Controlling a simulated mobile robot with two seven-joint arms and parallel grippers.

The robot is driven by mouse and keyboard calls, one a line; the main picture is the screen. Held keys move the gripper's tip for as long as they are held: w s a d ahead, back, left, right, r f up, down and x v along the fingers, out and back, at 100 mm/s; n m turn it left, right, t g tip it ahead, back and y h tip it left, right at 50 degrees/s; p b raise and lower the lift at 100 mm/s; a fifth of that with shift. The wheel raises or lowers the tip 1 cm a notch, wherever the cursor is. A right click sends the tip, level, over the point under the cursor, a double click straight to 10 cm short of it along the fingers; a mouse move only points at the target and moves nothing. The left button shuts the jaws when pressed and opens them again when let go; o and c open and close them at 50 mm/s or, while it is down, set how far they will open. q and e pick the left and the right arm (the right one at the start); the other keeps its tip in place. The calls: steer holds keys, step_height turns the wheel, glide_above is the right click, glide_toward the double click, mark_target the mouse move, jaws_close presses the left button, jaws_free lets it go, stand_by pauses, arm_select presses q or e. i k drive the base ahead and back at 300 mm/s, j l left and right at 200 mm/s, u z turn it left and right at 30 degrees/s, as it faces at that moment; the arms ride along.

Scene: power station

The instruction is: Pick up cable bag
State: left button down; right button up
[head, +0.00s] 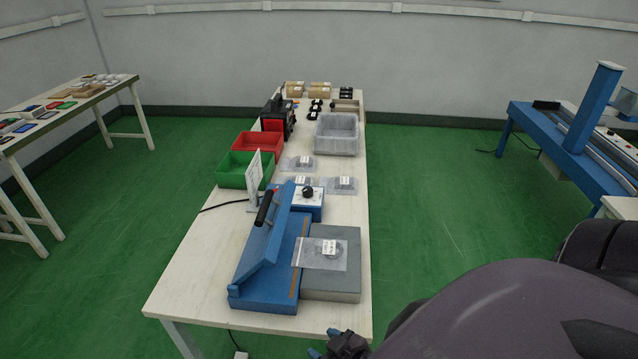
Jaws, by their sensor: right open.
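Several clear cable bags with dark coils and white labels lie on the long table (190,285). One cable bag (336,257) lies flat on the grey block beside the blue sealing machine (262,262), partly across the machine's edge. Others lie farther back: one bag (342,186) on the right, another (299,163) farther away, and one partly hidden behind the machine's blue control box (308,207). My right gripper (328,352) is at the bottom edge of the view, by the table's front end, apart from the bags. It is open and partly cut off. My left gripper is not in view.
A green bin (236,169), a red bin (250,142) and a grey crate (337,146) stand farther back on the table. A white sign (254,178) stands behind the machine. My own dark arm covers the lower right.

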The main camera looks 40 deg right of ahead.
mark_target(308, 253)
steer(key=z, duration=1.4)
